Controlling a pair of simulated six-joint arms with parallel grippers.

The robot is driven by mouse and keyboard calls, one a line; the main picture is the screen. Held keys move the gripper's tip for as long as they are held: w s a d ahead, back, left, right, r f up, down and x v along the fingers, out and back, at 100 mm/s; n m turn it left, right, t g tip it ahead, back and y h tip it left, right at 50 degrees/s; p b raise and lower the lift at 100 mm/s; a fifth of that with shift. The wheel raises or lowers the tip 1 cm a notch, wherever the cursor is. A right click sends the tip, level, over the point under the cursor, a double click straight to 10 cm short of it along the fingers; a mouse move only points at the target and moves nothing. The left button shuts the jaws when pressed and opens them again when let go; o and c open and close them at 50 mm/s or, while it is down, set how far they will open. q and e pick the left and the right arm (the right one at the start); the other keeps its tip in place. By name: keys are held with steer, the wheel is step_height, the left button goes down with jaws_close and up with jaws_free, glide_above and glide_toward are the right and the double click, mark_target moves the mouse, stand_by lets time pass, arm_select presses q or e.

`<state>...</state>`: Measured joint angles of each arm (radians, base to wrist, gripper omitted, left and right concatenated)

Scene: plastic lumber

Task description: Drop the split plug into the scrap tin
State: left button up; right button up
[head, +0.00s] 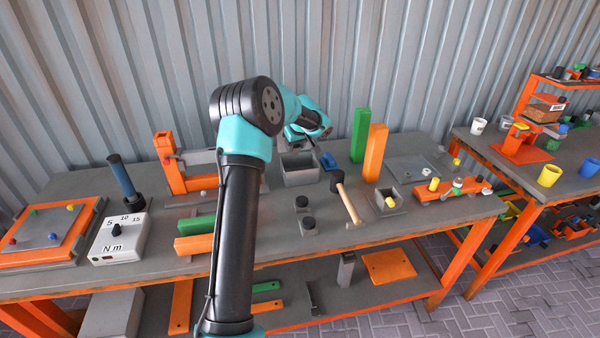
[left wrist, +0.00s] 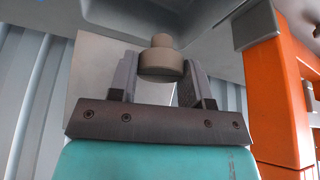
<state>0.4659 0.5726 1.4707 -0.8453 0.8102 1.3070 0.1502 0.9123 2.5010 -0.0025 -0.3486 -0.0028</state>
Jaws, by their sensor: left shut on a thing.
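My left gripper (left wrist: 161,72) is shut on a tan, stepped round plug (left wrist: 162,60), which sits between the two fingers in the left wrist view. Any split in it cannot be made out. In the head view my left arm reaches over the bench, and its wrist end is above and behind a grey open-topped tin (head: 299,172). The plug and fingertips cannot be made out there. A grey surface fills the top of the left wrist view behind the plug. A smaller grey box (head: 378,199) with a yellow piece stands farther right. My right gripper is not in view.
An orange frame (head: 170,165) stands left of the tin. The corrugated wall is close behind.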

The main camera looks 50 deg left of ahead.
arm_select(q)
steer(key=shift+f, duration=2.2)
steer(key=o, duration=1)
steer(key=shift+r, duration=0.1)
steer(key=v, duration=1.7)
steer(key=shift+s+r, duration=0.1)
steer(key=shift+d, duration=0.1)
